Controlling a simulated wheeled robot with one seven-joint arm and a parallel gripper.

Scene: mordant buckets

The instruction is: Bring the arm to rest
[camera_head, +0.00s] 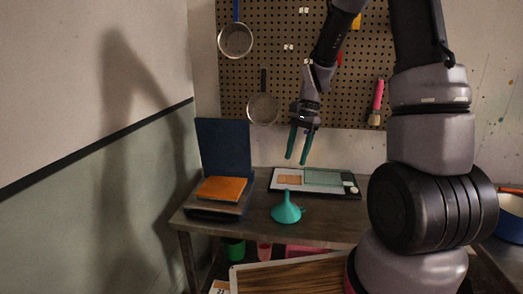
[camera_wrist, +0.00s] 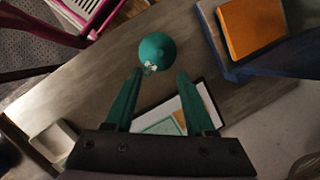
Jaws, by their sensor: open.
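My gripper (camera_head: 299,147) hangs above the wooden table (camera_head: 240,229), in front of the pegboard, with its green fingers pointing down. In the wrist view my gripper (camera_wrist: 158,90) has its two fingers spread apart with nothing between them. A teal funnel (camera_head: 287,209) stands on the table below and a little left of the fingers, apart from them. In the wrist view the funnel (camera_wrist: 156,48) lies just beyond the fingertips.
A white board with coloured outlines (camera_head: 338,183) lies behind the funnel. An orange block (camera_head: 222,188) rests on a dark open case (camera_head: 223,150) at the left. Pans (camera_head: 236,40) and a pink-handled brush (camera_head: 377,98) hang on the pegboard (camera_head: 290,70). Buckets (camera_head: 235,250) stand below.

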